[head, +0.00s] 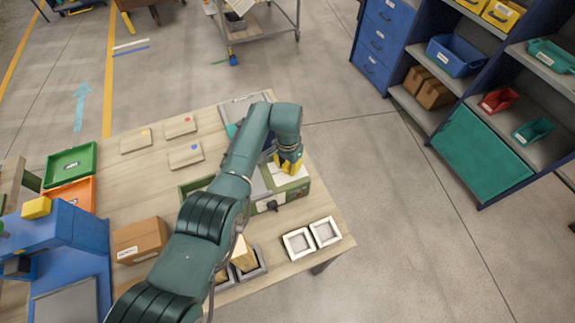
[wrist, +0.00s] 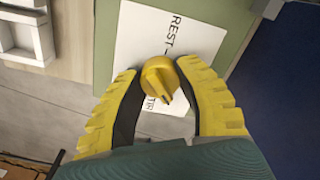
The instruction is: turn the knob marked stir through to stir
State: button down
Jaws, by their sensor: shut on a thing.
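The yellow knob (wrist: 160,80) sits on a white label plate (wrist: 150,35) on a green panel (wrist: 228,25) in the wrist view. REST is printed on the plate beyond the knob. A word ending in "TIR" shows partly on the near side, the rest of it covered. A dark mark on the knob points toward the lower right. My gripper (wrist: 158,75) has its yellow fingers on both sides of the knob and is shut on it. In the head view my gripper (head: 288,162) is over the green-sided unit (head: 292,193) and hides the knob.
Two white square frames (head: 298,243) lie at the table's front right edge. A cardboard box (head: 140,240) stands left of my arm, with green (head: 70,165) and orange (head: 68,195) trays beyond. Several thin wooden boards (head: 180,125) lie at the back. Floor right of the table is clear.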

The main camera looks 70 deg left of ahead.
aim_at(287, 164)
jog(key=m, duration=0.4)
jog(key=shift+f+m, duration=0.1)
jog(key=shift+m, duration=2.1)
jog(key=c, duration=0.7)
grip_release()
jog(key=shift+o, duration=0.2)
notch_tip(287, 164, up, 12)
